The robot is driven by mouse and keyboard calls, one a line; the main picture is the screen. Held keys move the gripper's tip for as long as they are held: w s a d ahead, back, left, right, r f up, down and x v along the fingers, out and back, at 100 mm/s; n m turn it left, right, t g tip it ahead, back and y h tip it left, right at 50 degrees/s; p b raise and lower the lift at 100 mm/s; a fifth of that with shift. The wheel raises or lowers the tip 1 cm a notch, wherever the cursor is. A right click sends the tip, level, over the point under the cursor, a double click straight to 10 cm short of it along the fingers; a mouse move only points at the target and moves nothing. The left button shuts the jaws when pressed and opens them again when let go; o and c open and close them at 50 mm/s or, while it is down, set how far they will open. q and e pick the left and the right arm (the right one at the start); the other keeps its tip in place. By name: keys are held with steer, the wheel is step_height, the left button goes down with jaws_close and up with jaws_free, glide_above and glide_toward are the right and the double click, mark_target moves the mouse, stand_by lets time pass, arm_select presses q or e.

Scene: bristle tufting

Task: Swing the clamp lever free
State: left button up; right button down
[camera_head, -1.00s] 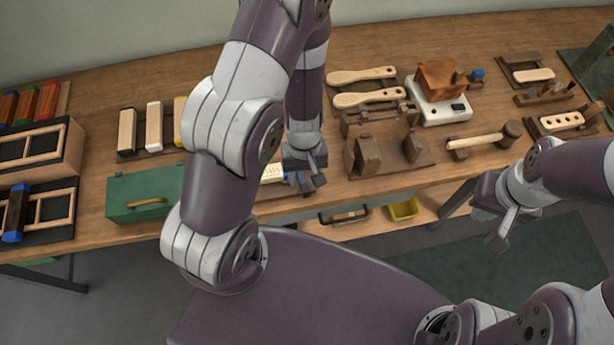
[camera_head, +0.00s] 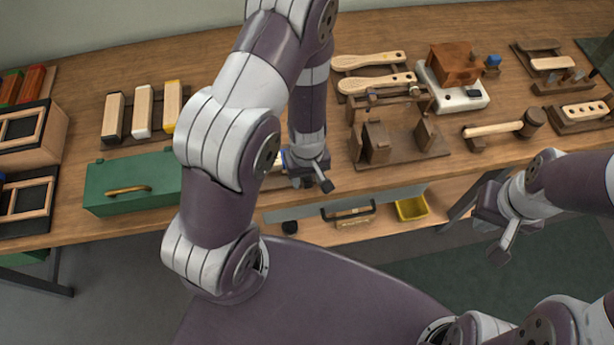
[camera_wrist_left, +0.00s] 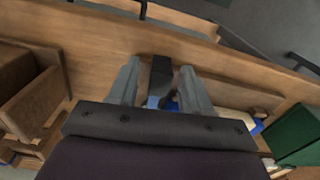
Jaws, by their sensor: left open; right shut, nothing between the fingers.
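My left gripper (camera_head: 313,182) is over the table's front edge, with its fingers pointing down. In the left wrist view its two grey fingers (camera_wrist_left: 160,85) stand apart. A dark upright bar (camera_wrist_left: 160,70) shows between them, without clear contact; I cannot tell for certain that it is the clamp lever. A black knob (camera_head: 290,227) shows below the table edge, under the left gripper. A pale and blue block lies partly hidden behind that gripper. My right gripper (camera_head: 497,232) is shut and empty, in front of the table at the right, away from the clamp area.
A wooden fixture with upright blocks (camera_head: 377,142) stands right of the left gripper. A green box (camera_head: 130,183) is at the left. Brushes (camera_head: 377,82), a white device (camera_head: 470,98) and a mallet (camera_head: 493,130) lie further right. A yellow bin (camera_head: 411,208) sits below the table edge.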

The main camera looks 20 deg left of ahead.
arm_select(q)
jaws_close()
steer(key=shift+s+a+m, duration=0.2)
steer(key=shift+a+m, duration=0.1)
steer(key=shift+m, duration=0.3)
jaws_free()
step_height(320, 180, up, 13)
steer(key=p, duration=1)
steer(key=shift+f+p, duration=0.15)
steer(key=shift+p, duration=0.25)
